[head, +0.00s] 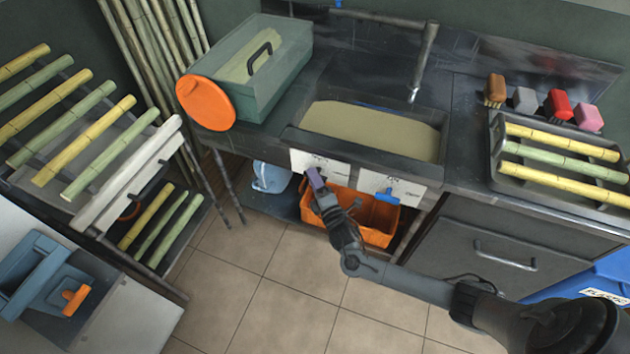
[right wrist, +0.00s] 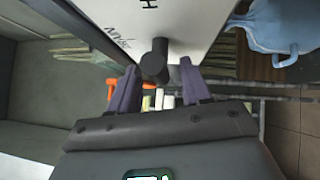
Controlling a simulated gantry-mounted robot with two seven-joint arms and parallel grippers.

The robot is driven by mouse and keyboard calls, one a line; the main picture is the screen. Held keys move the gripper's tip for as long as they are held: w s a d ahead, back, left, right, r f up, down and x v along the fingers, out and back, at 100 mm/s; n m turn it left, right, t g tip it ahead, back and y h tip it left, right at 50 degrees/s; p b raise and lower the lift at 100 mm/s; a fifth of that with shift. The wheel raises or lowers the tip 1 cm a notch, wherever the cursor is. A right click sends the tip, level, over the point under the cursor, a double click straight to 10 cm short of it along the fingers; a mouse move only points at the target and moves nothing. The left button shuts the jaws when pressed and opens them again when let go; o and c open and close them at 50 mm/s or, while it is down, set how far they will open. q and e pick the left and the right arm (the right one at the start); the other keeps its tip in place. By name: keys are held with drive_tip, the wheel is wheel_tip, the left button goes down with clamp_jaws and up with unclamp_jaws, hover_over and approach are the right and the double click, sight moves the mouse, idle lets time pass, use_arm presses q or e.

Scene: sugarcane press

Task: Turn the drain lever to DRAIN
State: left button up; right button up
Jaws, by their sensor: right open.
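Two white label panels are on the sink front: a left panel (head: 335,166) and a right panel (head: 408,188) with a blue lever (head: 386,196). Their lettering is too small to read in the head view. My right gripper (head: 315,178) is at the left panel and hides part of it. In the right wrist view the gripper (right wrist: 158,88) is open, with purple fingers either side of a dark knob-like part (right wrist: 155,62) on the white panel (right wrist: 195,20). I cannot tell whether the fingers touch it, or which way it points. My left gripper is not in view.
The sink (head: 372,128) holds a tan liquid above the panels. An orange crate (head: 374,235) stands under it, with a blue jug (head: 270,177) on the shelf to its left. A tray of cane (head: 497,187) is on the counter's right. The floor in front is clear.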

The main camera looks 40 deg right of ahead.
clamp_jaws()
drive_tip(key=shift+f, duration=0.1)
drive_tip(key=m+g+h+b, duration=0.3)
drive_tip(key=m+h+b, duration=0.4)
drive_tip(key=m, duration=0.3)
drive_tip(key=m+g+h+b, duration=0.3)
drive_tip(key=m+h+b, duration=0.3)
drive_tip(key=m+b, duration=0.3)
drive_tip(key=m+g+h+b, duration=0.4)
drive_tip(key=m+h+b, duration=0.3)
drive_tip(key=m, duration=0.4)
drive_tip(key=shift+w+a+f+m+h+b, duration=0.2)
drive_tip(key=shift+w+m+h+b, duration=0.15)
drive_tip(key=shift+b, duration=0.35)
drive_tip(key=shift+r+m+g, duration=0.1)
drive_tip(key=shift+m+g, duration=0.15)
drive_tip(key=shift+g, duration=0.35)
